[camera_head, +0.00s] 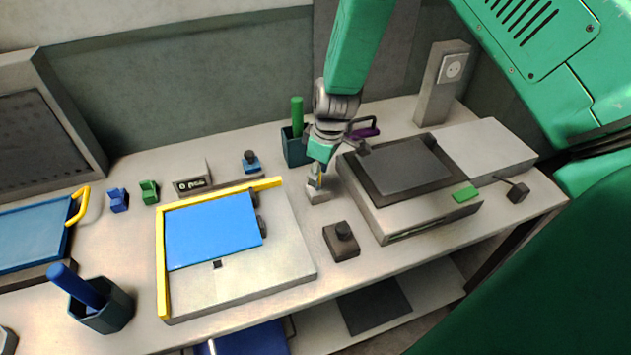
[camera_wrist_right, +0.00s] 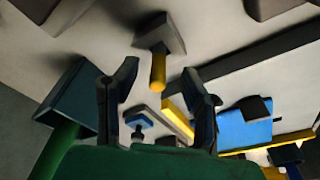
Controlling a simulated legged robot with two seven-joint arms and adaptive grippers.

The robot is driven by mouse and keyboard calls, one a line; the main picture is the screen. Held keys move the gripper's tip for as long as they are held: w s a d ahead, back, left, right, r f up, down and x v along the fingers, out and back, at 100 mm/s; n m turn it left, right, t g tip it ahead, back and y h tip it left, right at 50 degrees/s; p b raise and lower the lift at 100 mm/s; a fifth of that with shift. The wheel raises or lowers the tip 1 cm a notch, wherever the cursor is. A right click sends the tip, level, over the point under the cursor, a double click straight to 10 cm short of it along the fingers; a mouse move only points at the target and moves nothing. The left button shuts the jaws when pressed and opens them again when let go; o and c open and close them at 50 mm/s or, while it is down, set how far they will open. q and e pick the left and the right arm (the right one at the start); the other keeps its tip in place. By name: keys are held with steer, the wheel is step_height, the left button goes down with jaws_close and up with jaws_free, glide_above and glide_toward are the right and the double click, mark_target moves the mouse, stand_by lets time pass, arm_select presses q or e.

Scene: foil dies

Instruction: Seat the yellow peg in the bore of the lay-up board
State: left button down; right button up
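The yellow peg (camera_wrist_right: 158,72) stands up from a small grey block (camera_wrist_right: 160,35) in the right wrist view. The block also shows in the head view (camera_head: 318,196), where my gripper hides the peg. My right gripper (camera_head: 316,172) is over the block, pointing down. Its two fingers (camera_wrist_right: 160,80) are apart, with the peg's end between them in the picture; no contact is visible. The lay-up board (camera_head: 285,265) lies left of the gripper, with a yellow L-shaped fence, a blue sheet (camera_head: 212,230) and a small dark square opening (camera_head: 217,264). My left gripper is not in view.
A dark holder (camera_head: 297,152) with a green handle stands just behind my right gripper. A black-knobbed block (camera_head: 342,242) is in front, and a grey press-like unit (camera_head: 405,218) is to the right. A hexagonal cup (camera_head: 112,312) with a blue handle stands front left.

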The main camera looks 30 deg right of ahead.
steer(key=f, duration=0.3)
steer(key=shift+w+d+f, duration=0.15)
steer(key=shift+w+f, duration=0.15)
steer(key=shift+w, duration=0.1)
steer(key=shift+a+r, duration=0.1)
steer(key=shift+a, duration=0.15)
steer(key=shift+c, duration=0.4)
steer(key=shift+a, duration=0.2)
jaws_close()
steer(key=shift+d+r, duration=0.15)
steer(key=shift+d, duration=0.05)
